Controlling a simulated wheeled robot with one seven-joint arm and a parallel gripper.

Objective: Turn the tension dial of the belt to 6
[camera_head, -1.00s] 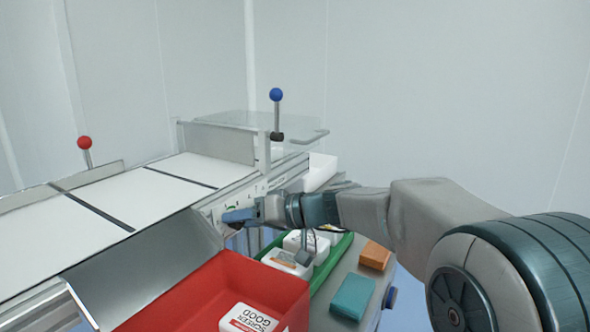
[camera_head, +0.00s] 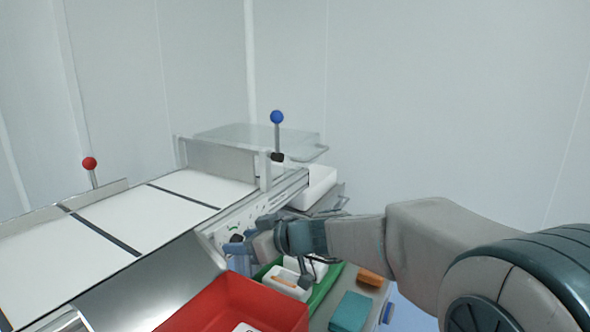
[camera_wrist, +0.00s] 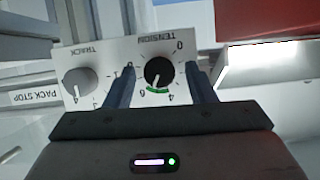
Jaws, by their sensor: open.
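The black tension dial (camera_wrist: 159,72) sits on a white panel (camera_wrist: 112,58) marked TENSION in the wrist view, with numbers around it and a green arc between 4 and 6. Its pointer is too small to read surely. My gripper (camera_wrist: 160,68) is open, with one finger on each side of the dial; I cannot tell whether they touch it. In the head view my gripper (camera_head: 240,241) is at the side panel of the belt machine (camera_head: 222,227), and the dial is hidden there.
A grey dial marked TRACK (camera_wrist: 79,82) is close to the left finger in the wrist view. A PACK STOP label (camera_wrist: 33,97) is farther left. Below the arm are a red bin (camera_head: 250,297), a green tray (camera_head: 324,286) and a teal block (camera_head: 351,311).

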